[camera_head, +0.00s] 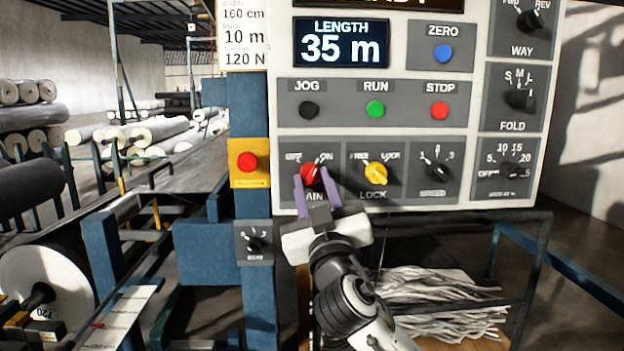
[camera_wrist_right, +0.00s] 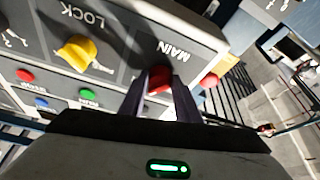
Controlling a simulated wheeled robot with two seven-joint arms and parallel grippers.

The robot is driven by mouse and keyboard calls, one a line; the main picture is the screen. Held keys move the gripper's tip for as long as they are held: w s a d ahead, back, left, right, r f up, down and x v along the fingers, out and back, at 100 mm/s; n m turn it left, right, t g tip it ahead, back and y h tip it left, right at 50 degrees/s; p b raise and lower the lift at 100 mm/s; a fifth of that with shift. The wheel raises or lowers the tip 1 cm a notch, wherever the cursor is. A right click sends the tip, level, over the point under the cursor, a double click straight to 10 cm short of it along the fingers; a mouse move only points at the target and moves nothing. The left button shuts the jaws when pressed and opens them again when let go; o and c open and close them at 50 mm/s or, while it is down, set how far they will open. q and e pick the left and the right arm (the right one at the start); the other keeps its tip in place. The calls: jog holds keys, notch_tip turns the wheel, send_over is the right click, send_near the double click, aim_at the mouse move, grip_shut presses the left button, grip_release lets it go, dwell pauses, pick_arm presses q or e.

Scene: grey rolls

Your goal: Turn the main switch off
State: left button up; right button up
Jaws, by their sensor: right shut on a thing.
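The main switch (camera_head: 311,174) is a red rotary knob on the lower left of the white control panel, with OFF and ON marked above it. Its label is partly covered by my gripper. My right gripper (camera_head: 316,180) is at the knob, its two purple fingers on either side of it, shut on it. In the right wrist view the red knob (camera_wrist_right: 160,80) shows between the fingers (camera_wrist_right: 160,90). Which mark the knob points to is hard to tell. My left gripper is not in view.
A yellow LOCK knob (camera_head: 376,173) sits just right of the main switch, with the SPEED knob (camera_head: 437,169) beyond. A red button on a yellow plate (camera_head: 248,162) is to the left. JOG, RUN (camera_head: 375,109) and STOP (camera_head: 439,110) buttons are above.

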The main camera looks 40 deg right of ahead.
jog(key=n+p, duration=0.1)
jog(key=n+y+p, duration=0.1)
jog(key=n+y, duration=0.1)
jog(key=n, duration=0.1)
jog(key=shift+d+r+p, duration=0.15)
jog(key=shift+r+p, duration=0.15)
jog(key=shift+p, duration=0.1)
jog(key=shift+s+r+n+y+p, duration=0.1)
jog(key=shift+n+y+p, duration=0.5)
jog(key=shift+n+p, duration=0.6)
jog(key=n+y+p, duration=0.1)
jog(key=n+p, duration=0.1)
jog(key=n+y+p, duration=0.1)
jog(key=n, duration=0.1)
jog(key=shift+s+d+r+n+p, duration=0.1)
jog(key=shift+d+n+p, duration=0.05)
jog(key=shift+n+p, duration=0.25)
jog(key=shift+n+g, duration=0.4)
jog(key=shift+n, duration=0.1)
jog(key=shift+n+y+p, duration=0.3)
jog(key=shift+n+y, duration=0.1)
jog(key=shift+n, duration=0.5)
jog(key=shift+d+r+n+g+y, duration=0.15)
jog(key=shift+n+g, duration=0.3)
jog(key=shift+n, duration=0.45)
jog(key=shift+a+f+n+g+y, duration=0.15)
jog(key=shift+n+g, duration=0.3)
jog(key=shift+n, duration=0.45)
jog(key=shift+d+r, duration=0.1)
jog(key=o, duration=1)
